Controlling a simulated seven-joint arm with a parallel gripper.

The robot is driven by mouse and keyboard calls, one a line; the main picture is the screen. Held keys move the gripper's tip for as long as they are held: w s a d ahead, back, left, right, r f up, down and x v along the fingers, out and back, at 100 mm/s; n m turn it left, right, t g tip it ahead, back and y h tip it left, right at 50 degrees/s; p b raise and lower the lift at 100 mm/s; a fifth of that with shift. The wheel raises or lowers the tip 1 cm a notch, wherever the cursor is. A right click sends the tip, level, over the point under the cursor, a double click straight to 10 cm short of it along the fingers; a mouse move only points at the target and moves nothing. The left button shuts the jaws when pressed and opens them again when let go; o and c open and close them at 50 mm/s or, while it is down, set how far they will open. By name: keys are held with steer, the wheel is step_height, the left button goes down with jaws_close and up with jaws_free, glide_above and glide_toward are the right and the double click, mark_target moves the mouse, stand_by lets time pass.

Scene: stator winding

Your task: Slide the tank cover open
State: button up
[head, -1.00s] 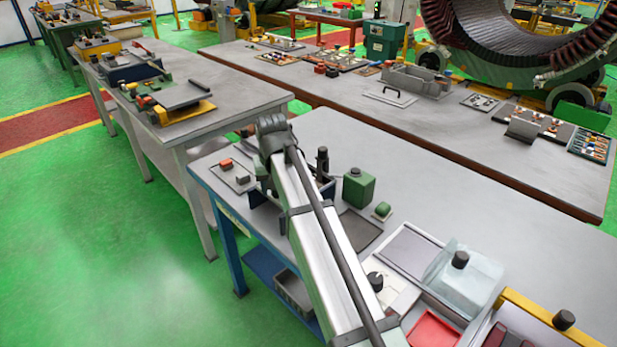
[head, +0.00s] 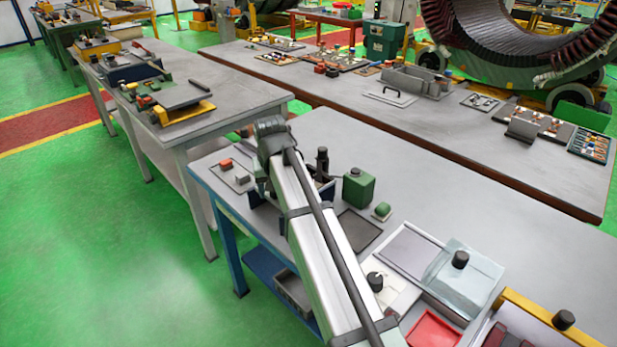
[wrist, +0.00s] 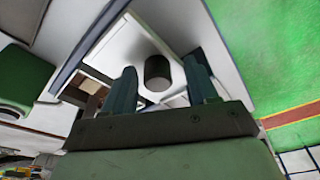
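In the wrist view a pale flat plate with a dark edge, seemingly the tank cover (wrist: 118,48), carries a short black knob (wrist: 157,72). A gap beside the plate shows a dark and brown interior. My gripper (wrist: 161,68) is open, its two dark teal fingers on either side of the knob. Clear space shows between the knob and each finger, so they do not appear to grip it.
A clear tank with a black knob (head: 460,260) and a red tray (head: 433,331) are at the front right. The table's back right is clear.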

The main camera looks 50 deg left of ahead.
steer(key=shift+d+f, duration=0.2)
steer(key=shift+f, duration=0.3)
steer(key=shift+a+r, duration=0.25)
steer(key=shift+r, duration=0.65)
steer(key=shift+w+a+v, duration=0.1)
steer(key=shift+a+v, duration=0.15)
steer(key=shift+v, duration=0.8)
steer(key=shift+w+a+v, duration=0.1)
steer(key=shift+a+v, duration=0.1)
steer(key=shift+v, duration=0.9)
steer(key=shift+r, duration=0.1)
